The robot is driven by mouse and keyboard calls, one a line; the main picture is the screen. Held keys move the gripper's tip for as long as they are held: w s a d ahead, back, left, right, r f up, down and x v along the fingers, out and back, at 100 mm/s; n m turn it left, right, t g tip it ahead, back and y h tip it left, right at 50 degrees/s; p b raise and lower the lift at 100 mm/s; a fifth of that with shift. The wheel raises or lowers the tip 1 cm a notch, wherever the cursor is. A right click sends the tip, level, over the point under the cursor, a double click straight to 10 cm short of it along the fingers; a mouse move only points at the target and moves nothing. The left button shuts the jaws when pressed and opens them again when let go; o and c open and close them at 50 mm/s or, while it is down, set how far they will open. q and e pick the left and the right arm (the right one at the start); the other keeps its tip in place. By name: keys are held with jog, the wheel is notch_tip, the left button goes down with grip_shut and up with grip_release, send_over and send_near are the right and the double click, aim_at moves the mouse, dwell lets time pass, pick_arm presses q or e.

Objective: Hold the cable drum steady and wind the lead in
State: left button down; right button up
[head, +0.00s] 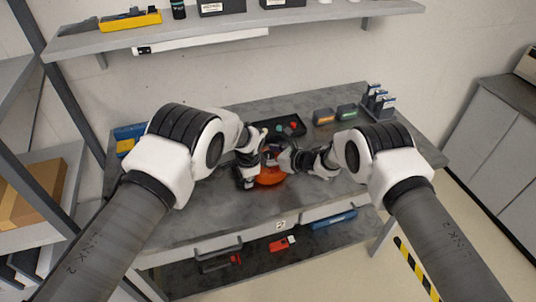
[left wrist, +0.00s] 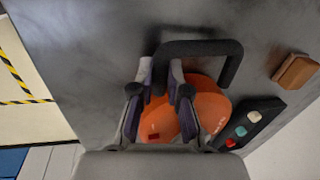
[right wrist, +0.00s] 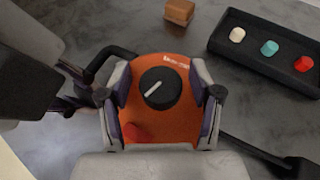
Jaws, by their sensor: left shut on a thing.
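The cable drum (head: 270,178) is orange and stands on the grey cart top. It also shows in the left wrist view (left wrist: 208,105) beside a black frame handle (left wrist: 205,46). My left gripper (head: 245,172) is shut on one leg of that handle. In the head view, my arms partly hide the drum.
Behind the drum lie a black tray (right wrist: 256,54) with white, teal and red pieces and a brown block (right wrist: 179,11). Small bins (head: 335,114) stand at the back right. A shelf (head: 225,28) hangs above. Bare worktop (head: 200,222) lies in front.

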jog(key=c, duration=0.8)
jog(key=shift+c, duration=0.2)
jog(key=m+t+h, duration=0.2)
jog(key=shift+a+m, duration=0.1)
jog(key=shift+m, duration=0.2)
jog(key=shift+m+t+h, duration=0.7)
jog(key=shift+m+h, duration=0.4)
jog(key=shift+h, duration=0.2)
jog(key=o, duration=1.2)
jog(key=shift+c, duration=0.2)
